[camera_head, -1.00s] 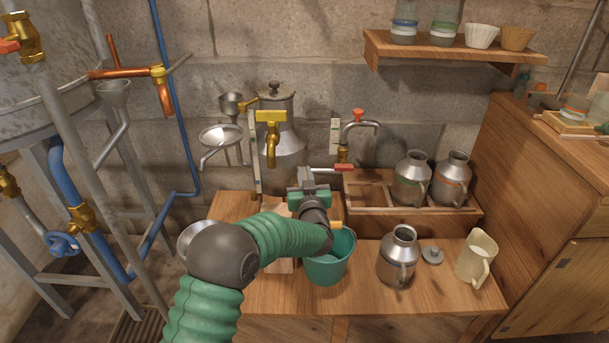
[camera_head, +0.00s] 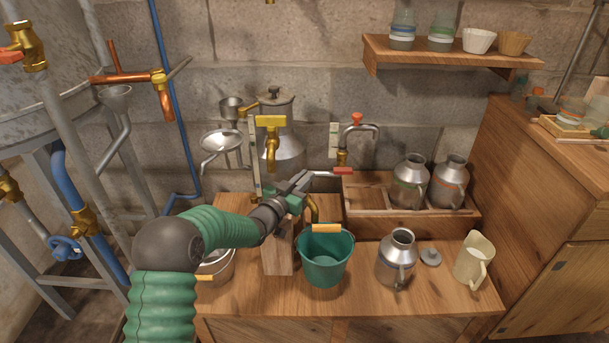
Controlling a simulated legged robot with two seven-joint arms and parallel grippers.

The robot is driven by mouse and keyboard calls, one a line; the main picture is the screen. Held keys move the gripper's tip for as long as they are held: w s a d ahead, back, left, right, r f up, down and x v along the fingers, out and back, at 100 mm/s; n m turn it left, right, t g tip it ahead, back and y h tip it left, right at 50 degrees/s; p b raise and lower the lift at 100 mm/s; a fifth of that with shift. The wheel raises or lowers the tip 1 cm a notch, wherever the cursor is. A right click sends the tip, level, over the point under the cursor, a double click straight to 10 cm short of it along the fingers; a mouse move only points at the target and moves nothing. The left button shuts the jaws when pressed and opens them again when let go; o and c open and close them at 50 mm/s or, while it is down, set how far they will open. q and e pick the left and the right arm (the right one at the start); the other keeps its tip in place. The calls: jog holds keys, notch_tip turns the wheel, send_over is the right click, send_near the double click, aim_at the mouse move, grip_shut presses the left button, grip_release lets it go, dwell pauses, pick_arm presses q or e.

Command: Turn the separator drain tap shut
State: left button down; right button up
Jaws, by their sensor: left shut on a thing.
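The separator is a grey metal vessel (camera_head: 284,147) with a lidded top, standing against the wall behind my arm. A lever with a red tip (camera_head: 343,171) and a pale metal shank sticks out to the right beyond my jaws, roughly level. My left gripper (camera_head: 306,180) is shut on the shank end of this lever. The tap's body is hidden behind my gripper. A brass curved spout (camera_head: 314,209) comes down beside the gripper, over the back of a green bucket (camera_head: 325,268). My right gripper is not in view.
A wooden block (camera_head: 278,255) stands left of the bucket. A metal can (camera_head: 397,258), a small lid (camera_head: 431,256) and a cream jug (camera_head: 474,260) stand to the right. Two cans sit in a wooden rack (camera_head: 371,210). A brass tap (camera_head: 271,138) is above my gripper.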

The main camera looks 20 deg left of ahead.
pick_arm(q)
jog(key=shift+m+h, duration=0.3)
jog(key=shift+h, duration=0.2)
jog(key=c, duration=1.5)
grip_release()
jog(key=shift+o, duration=0.2)
jog(key=shift+s+a+p, duration=0.15)
jog(key=shift+s+p, duration=0.1)
jog(key=shift+p, duration=0.15)
jog(key=p+v, duration=0.5)
jog(key=v, duration=1.1)
jog(key=shift+p, duration=0.35)
jog(key=shift+s+r, duration=0.1)
jog(key=shift+s, duration=0.05)
